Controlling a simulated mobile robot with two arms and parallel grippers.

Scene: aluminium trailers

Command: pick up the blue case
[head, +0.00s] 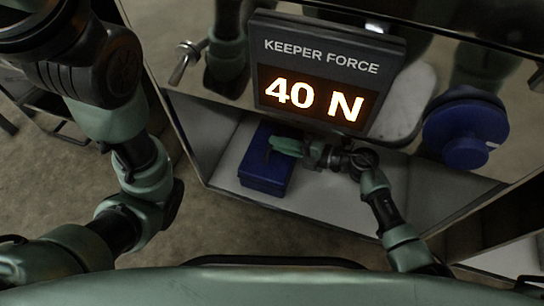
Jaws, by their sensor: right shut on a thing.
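The blue case (263,180) is a dark blue box on the pale floor of a metal compartment, below and behind the display. My right gripper (284,147) reaches in from the right and is shut on the blue case near its top. The gripper covers part of the case, and the exact grip point is hard to see. My left arm fills the left side of the head view, but its gripper is out of the picture.
A display (328,73) reading "KEEPER FORCE 40 N" hangs above the case. A round blue knob (465,132) is to the right on the shiny metal panel. A metal handle (186,62) is at the upper left. The compartment floor (330,199) right of the case is partly bare.

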